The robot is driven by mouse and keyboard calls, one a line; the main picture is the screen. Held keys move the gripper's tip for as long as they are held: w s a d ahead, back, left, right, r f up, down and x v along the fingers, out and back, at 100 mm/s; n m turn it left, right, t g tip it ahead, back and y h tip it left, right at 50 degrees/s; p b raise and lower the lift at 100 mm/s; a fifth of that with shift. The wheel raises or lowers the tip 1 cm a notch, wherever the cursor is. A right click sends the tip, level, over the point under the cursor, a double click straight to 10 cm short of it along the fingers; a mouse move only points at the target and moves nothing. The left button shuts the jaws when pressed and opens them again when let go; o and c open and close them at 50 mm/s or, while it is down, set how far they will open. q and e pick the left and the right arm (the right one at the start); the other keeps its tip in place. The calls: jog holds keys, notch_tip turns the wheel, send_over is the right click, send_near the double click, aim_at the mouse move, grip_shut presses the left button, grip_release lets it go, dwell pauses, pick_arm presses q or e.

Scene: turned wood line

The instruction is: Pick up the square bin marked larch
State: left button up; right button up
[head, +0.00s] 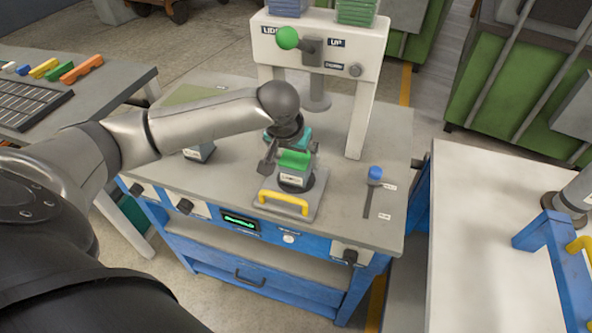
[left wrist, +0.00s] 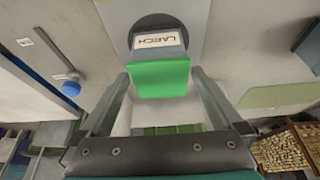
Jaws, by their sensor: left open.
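The square bin marked larch (head: 291,180) stands on a dark round disc on a grey plate with a yellow handle (head: 284,203). It has a white label on its front and a green upper part. In the left wrist view the bin (left wrist: 160,76) shows its label upside down, reading LARCH, with the green part nearest me. My left gripper (head: 290,158) is open at the bin, with its fingers spread to either side of the green part. In the wrist view gaps show between the fingers (left wrist: 161,84) and the bin. My right gripper is not in view.
A frame with a green-knobbed lever (head: 288,38) and signs LIDS and UP stands behind the bin. A blue knob (head: 375,173) stands in a slot to the right. Another small labelled bin (head: 200,152) sits left, partly behind my arm. A white table (head: 480,260) is at the right.

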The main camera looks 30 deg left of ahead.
pick_arm(q)
jog(key=shift+w+f, duration=0.25)
jog(key=shift+f, duration=0.4)
jog(key=shift+c, duration=0.4)
jog(key=c, duration=1.2)
jog(key=shift+c, duration=0.6)
jog(key=shift+a+r, duration=0.1)
jog(key=shift+r, duration=0.05)
